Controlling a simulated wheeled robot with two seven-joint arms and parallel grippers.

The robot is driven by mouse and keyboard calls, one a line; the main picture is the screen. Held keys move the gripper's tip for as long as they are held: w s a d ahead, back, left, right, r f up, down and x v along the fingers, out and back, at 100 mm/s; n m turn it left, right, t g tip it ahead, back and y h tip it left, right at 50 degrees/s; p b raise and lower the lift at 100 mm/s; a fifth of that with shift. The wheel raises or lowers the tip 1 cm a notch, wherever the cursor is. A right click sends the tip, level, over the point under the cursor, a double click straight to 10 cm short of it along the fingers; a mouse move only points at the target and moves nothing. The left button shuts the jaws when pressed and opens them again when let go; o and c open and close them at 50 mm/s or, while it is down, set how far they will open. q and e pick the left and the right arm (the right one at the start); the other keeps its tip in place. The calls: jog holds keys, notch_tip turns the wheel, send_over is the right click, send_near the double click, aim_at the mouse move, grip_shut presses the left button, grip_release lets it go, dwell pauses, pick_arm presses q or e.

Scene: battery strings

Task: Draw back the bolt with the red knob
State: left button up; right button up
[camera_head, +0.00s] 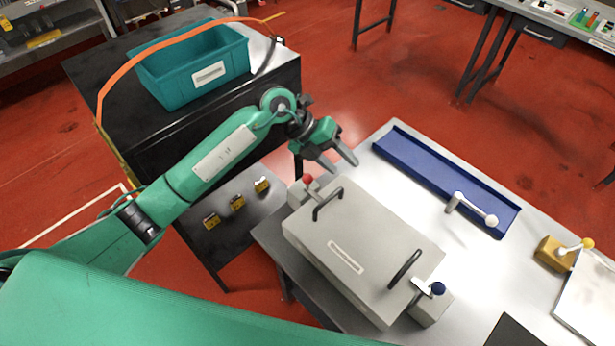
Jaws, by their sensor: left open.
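The red knob (308,179) sits on a bolt at the far left corner of a grey box (330,235) with two black handles. The box stands on a light table. A second bolt with a dark blue knob (438,288) is at the box's near right corner. My left gripper (338,165) is open and empty. It is above and to the right of the red knob, apart from it in the picture, with its fingers pointing down to the right. My right gripper is not in view.
A blue tray (440,177) and a white-knobbed lever (470,208) lie behind the box. A yellow block with a lever (553,254) is at the right. A teal bin (180,78) stands on a black cabinet. Small yellow items (237,201) lie on a dark shelf at left.

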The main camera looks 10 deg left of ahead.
aim_at(307, 175)
pick_arm(q)
jog(key=w+a+n+y, duration=0.1)
jog(key=w+a+y, duration=0.2)
jog(key=a+y, duration=0.55)
jog(key=shift+h, duration=0.85)
jog(key=f+p, duration=0.1)
jog(key=f, duration=0.3)
jog(key=f+p, duration=0.2)
jog(key=f, duration=0.2)
jog(key=f+p, duration=0.1)
jog(key=f, duration=0.3)
jog(key=shift+w+d+f+p, duration=0.1)
jog(key=shift+w+d+p, duration=0.1)
jog(key=shift+d+p, duration=0.15)
jog(key=shift+f, duration=0.6)
